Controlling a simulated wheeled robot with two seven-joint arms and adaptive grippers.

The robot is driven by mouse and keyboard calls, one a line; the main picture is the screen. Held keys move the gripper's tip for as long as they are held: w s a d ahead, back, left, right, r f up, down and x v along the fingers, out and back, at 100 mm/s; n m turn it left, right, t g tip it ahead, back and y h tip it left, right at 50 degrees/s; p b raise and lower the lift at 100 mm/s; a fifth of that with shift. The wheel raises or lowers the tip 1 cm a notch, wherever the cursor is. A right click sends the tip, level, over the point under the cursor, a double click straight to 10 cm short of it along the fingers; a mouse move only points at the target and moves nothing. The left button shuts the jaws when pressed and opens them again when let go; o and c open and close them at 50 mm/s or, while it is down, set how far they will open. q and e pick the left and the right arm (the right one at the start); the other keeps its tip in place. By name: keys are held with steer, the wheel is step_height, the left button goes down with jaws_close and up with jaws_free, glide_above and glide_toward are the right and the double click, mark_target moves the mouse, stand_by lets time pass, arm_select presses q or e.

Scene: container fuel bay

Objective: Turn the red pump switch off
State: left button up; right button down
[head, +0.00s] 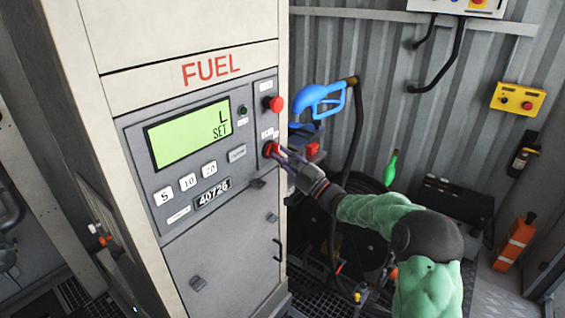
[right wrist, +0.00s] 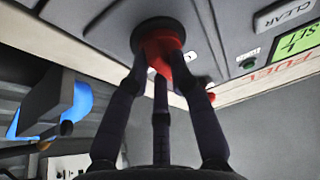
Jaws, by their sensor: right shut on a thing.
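The red pump switch (head: 270,149) sits on the right part of the grey fuel pump panel, below a red round button (head: 275,103). My right gripper (head: 277,153) reaches it from the right, its fingers at the switch. In the right wrist view the red switch (right wrist: 163,52) stands on a dark round base, and the fingers of my right gripper (right wrist: 165,65) are closed around it. The fingers hide part of the switch, and I cannot read its setting. My left gripper is not in view.
The pump display (head: 188,131) is lit green and reads "L SET". A blue fuel nozzle (head: 322,101) hangs right of the pump, with a dark hose. A yellow button box (head: 517,99) is on the corrugated wall. Black and orange equipment stands at the lower right.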

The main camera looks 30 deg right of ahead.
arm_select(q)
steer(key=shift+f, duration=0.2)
arm_select(e)
steer(key=shift+d+r+n, duration=0.1)
steer(key=shift+r+n, duration=0.2)
steer(key=shift+r, duration=0.15)
steer(key=c, duration=1.1)
jaws_free()
steer(key=shift+f, duration=0.15)
steer(key=shift+f, duration=0.15)
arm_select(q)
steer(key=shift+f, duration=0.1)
arm_select(e)
steer(key=v, duration=1.1)
steer(key=shift+s, duration=0.35)
steer(key=shift+d+f, duration=0.15)
steer(key=shift+d, duration=0.05)
